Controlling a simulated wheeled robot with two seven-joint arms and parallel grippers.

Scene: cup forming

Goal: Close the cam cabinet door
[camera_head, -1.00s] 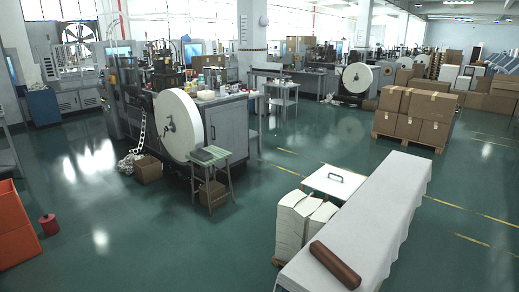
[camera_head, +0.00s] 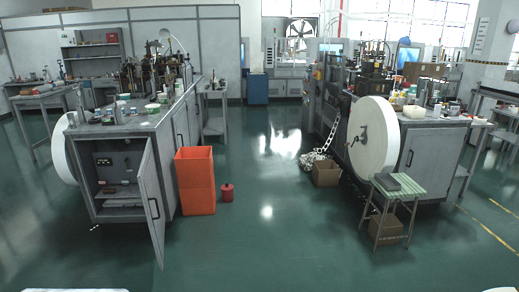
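The cam cabinet (camera_head: 110,140) is the grey cabinet under the machine bench at the left of the head view. Its door (camera_head: 152,200) stands open, swung out toward me, with a dark vertical handle on it. Inside, a dark control panel (camera_head: 118,164) and a shelf with small items show. Neither of my grippers is clearly in view. Pale shapes show at the bottom left and bottom right edges, but I cannot tell what they are.
A small green-topped table (camera_head: 398,188), a cardboard box (camera_head: 326,173) and a large white reel (camera_head: 372,137) are on the right. The green floor in the middle and front is clear.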

